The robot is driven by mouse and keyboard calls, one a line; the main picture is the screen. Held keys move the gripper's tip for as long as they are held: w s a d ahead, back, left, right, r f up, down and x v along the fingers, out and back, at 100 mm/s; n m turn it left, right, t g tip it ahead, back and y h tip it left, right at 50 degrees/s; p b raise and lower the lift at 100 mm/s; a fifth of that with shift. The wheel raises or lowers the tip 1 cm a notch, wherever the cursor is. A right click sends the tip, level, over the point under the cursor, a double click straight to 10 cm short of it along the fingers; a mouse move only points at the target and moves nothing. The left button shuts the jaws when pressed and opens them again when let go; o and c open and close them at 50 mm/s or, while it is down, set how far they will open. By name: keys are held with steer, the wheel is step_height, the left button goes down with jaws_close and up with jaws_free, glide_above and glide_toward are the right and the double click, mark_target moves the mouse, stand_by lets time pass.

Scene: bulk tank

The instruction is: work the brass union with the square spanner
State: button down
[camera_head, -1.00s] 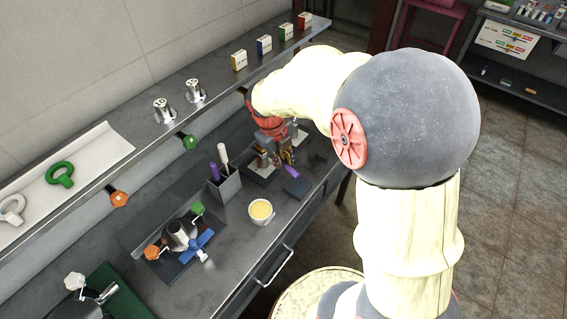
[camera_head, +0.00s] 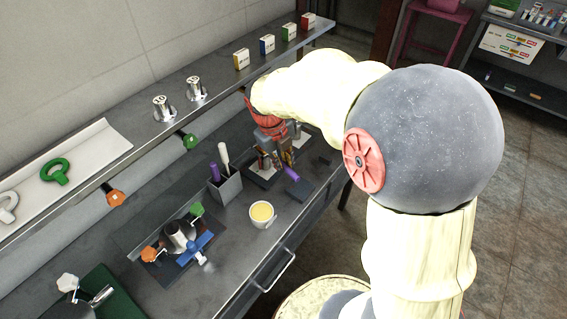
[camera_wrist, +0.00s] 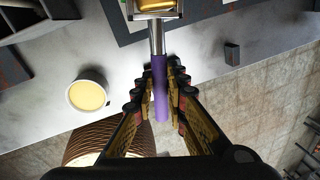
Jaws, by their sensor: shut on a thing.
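In the wrist view my gripper (camera_wrist: 160,95) is shut on the purple handle (camera_wrist: 160,72) of the square spanner. Its steel shaft (camera_wrist: 157,38) runs up the picture to a square metal head at the top edge. Brass, likely the brass union (camera_wrist: 154,4), shows inside that head. The frame cuts it off, so I cannot tell how deep it is seated. In the head view my gripper (camera_head: 272,150) is low over the far part of the bench, and the purple handle (camera_head: 291,174) shows beside it. My wrist hides most of the spanner and the union.
A holder (camera_head: 226,188) with a purple and a white handle stands left of my gripper. A cup of yellow liquid (camera_head: 262,214) is near the bench edge. A valve fitting with coloured handles (camera_head: 180,238) lies further left. A shelf (camera_head: 150,143) runs above the bench.

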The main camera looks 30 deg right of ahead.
steer(key=shift+d+n, duration=0.25)
steer(key=shift+n, duration=0.05)
steer(key=shift+r+p, duration=1.8)
steer(key=shift+r, duration=1.7)
steer(key=shift+r, duration=0.1)
